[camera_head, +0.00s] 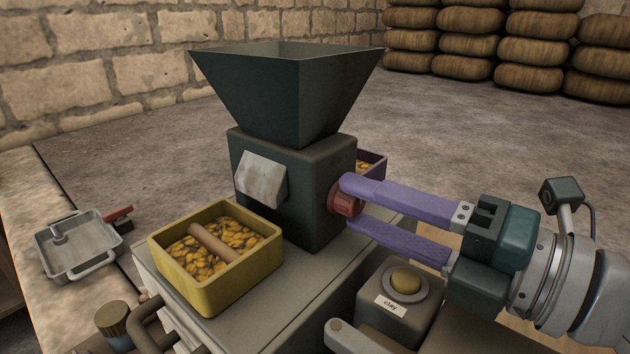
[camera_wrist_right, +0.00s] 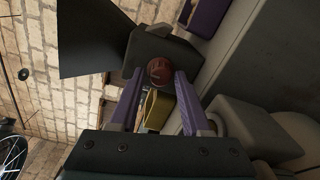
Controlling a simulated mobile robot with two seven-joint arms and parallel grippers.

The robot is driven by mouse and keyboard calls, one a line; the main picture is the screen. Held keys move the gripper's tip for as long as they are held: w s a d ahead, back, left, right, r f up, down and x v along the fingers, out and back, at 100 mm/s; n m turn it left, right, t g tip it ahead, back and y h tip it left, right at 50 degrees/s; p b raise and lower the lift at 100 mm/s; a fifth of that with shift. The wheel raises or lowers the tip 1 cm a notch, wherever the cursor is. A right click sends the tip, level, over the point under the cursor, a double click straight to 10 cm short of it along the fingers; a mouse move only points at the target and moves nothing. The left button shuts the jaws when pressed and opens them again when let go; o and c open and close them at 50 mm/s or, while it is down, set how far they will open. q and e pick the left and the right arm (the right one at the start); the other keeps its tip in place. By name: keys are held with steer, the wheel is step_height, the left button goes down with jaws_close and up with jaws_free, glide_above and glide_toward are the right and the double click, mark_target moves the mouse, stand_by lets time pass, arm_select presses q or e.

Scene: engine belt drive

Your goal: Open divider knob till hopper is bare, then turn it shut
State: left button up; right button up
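The dark hopper (camera_head: 290,90) sits on the dark divider box (camera_head: 300,230). I see part of its inner wall and no contents there; its bottom is hidden. The red divider knob (camera_head: 336,201) is on the box's right side and also shows in the right wrist view (camera_wrist_right: 158,72). My right gripper (camera_head: 346,202) has its purple fingers on either side of the knob, one above and one below in the head view. I cannot tell whether they press on it. My left gripper is not in view.
A yellow bin (camera_head: 175,283) with orange pieces and a brown roller stands front left. Another bin (camera_head: 372,162) is partly hidden behind the box. A button (camera_head: 405,282) on a "clay" block stands below my right fingers. A grey tray (camera_head: 78,245) lies at left.

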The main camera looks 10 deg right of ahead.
steer(key=shift+o, duration=0.9)
steer(key=shift+s+d, duration=0.1)
steer(key=b+v, duration=0.1)
steer(key=v, duration=0.7)
steer(key=shift+s+d+f+b, duration=0.15)
steer(key=shift+s+d+b, duration=0.05)
steer(key=shift+s+b, duration=0.15)
steer(key=shift+s+d, duration=0.3)
steer(key=shift+s, duration=0.05)
